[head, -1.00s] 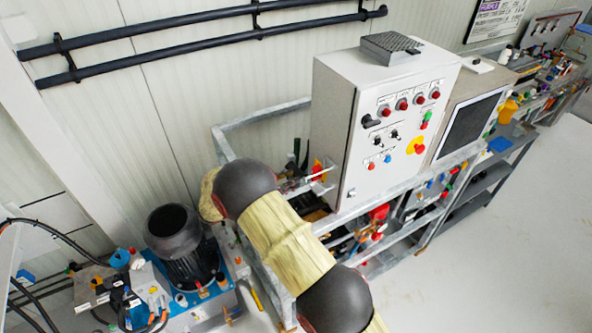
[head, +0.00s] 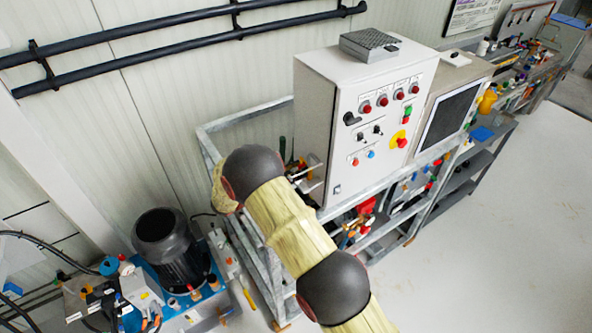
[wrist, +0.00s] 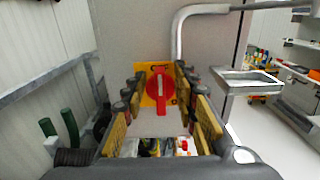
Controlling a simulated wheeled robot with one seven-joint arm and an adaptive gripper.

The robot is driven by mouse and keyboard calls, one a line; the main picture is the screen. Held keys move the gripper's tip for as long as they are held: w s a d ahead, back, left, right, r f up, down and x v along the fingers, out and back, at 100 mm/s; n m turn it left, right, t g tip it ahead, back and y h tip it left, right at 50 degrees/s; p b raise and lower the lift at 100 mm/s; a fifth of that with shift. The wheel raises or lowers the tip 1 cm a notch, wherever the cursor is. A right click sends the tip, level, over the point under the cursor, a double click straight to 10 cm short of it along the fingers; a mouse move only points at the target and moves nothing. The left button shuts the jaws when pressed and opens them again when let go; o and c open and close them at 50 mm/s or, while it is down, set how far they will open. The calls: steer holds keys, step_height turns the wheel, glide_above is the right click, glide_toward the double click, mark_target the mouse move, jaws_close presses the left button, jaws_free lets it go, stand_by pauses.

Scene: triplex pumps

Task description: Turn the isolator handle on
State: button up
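The isolator handle (wrist: 158,88) is a red rotary handle on a yellow plate (wrist: 147,101), on a grey panel ahead of my gripper in the wrist view. Its grip bar looks roughly upright. My gripper (wrist: 157,80) is open, with one yellow-and-black finger on each side of the handle in the picture. No finger is seen closed on the handle; the remaining depth between them is hard to judge. In the head view, the handle cannot be made out, and my arm covers part of that area beside the control cabinet (head: 318,100).
A galvanised frame (head: 205,135) surrounds the cabinet's base; a bent metal tube (wrist: 178,35) and a tray-like bracket (wrist: 245,82) stand right of the handle in the wrist view. A dark motor (head: 165,240) stands lower left. The floor (head: 500,250) at right is clear.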

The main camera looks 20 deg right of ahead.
steer(key=shift+c, duration=1)
jaws_close()
steer(key=shift+f+m+b, duration=0.1)
steer(key=shift+m+b, duration=0.3)
steer(key=shift+b, duration=0.2)
steer(key=m+b, duration=0.5)
steer(key=b, duration=0.2)
steer(key=s+f+m+b, duration=0.1)
steer(key=m+b, duration=0.5)
steer(key=b, duration=0.1)
steer(key=s+f+m+b, duration=0.1)
steer(key=m+b, duration=0.5)
steer(key=b, duration=0.2)
steer(key=shift+d, duration=0.3)
steer(key=shift+o, duration=0.8)
jaws_free()
steer(key=shift+r, duration=0.1)
